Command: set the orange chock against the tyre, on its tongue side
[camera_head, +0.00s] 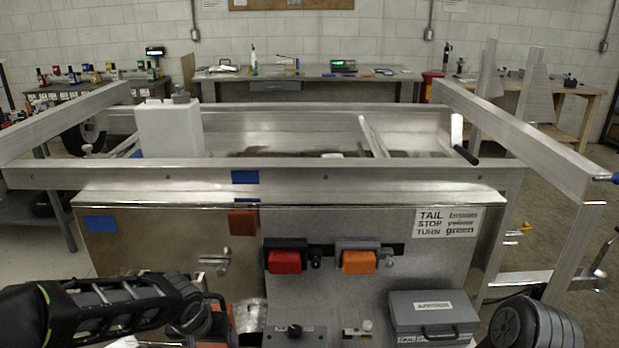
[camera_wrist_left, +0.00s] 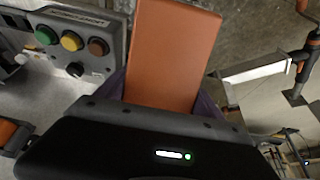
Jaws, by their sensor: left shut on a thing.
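The orange chock (camera_wrist_left: 172,50) fills the upper middle of the left wrist view, between the fingers of my left gripper (camera_wrist_left: 165,100), which is shut on it. In the head view my left gripper (camera_head: 215,318) is low, left of centre, in front of the trailer's metal box; its fingertips and the chock are hard to make out there. A dark round thing that looks like a tyre (camera_head: 91,133) shows partly behind the frame rail at the far left, well apart from the gripper. My right gripper is not in view.
The aluminium trailer frame (camera_head: 330,172) spans the head view, with a white jug (camera_head: 168,128) behind its rail. Red (camera_head: 284,262) and orange (camera_head: 358,261) lamps and a grey case (camera_head: 433,312) stand near. In the wrist view, a panel with coloured buttons (camera_wrist_left: 72,40) lies left of the chock.

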